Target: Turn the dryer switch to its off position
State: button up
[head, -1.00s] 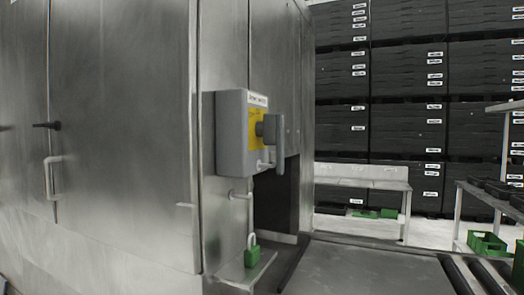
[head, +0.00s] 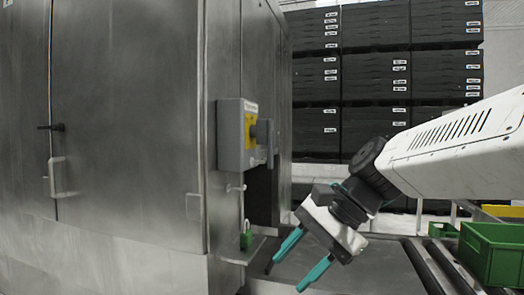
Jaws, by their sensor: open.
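The dryer switch is a grey box (head: 229,135) with a yellow plate (head: 250,131) and a dark grey handle (head: 264,132), mounted on the steel housing left of centre in the head view. The handle looks upright, seen nearly side-on. My gripper (head: 291,264) has two teal fingers, spread apart with nothing between them. It is below and to the right of the switch, pointing down-left, apart from the handle. The label on top of the box is too small to read.
A steel cabinet door (head: 130,120) is at left. A roller conveyor (head: 430,265) and green crate (head: 492,252) are at right. Stacked black crates (head: 375,75) fill the back.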

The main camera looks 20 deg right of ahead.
jog(key=w+d+r+m+t+y, duration=0.35)
jog(key=w+r+m, duration=0.35)
jog(key=w+r, duration=0.3)
jog(key=m+t+y, duration=0.4)
jog(key=m+t, duration=0.1)
jog(key=m, duration=0.2)
send_near(271, 149)
jog(key=w+a, duration=0.2)
jog(key=w, duration=0.1)
jog(key=shift+g+h, duration=0.25)
jog(key=x, duration=0.7)
jog(key=shift+r, duration=0.3)
grip_shut()
